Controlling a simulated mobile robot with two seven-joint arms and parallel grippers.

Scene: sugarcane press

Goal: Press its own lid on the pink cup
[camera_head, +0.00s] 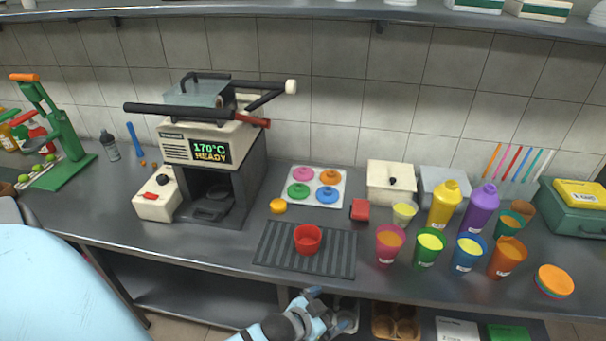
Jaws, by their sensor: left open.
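The pink cup (386,252) stands upright on the counter, right of the ribbed dark mat, with orange-coloured contents showing at its open top. A pink lid (303,173) with a knob lies at the back left of a white tray (342,203), with an orange, a green and a blue lid beside it. My left gripper (329,307) is at the front edge of the counter, below the mat in the picture. It is open, apart from the cup and the lids, and nothing shows between its fingers. My right gripper is not in view.
Green (428,250), blue and orange cups stand right of the pink one, with yellow and purple bottles behind. A yellow round piece (278,206) lies left of the tray. The press machine (212,150) stands left.

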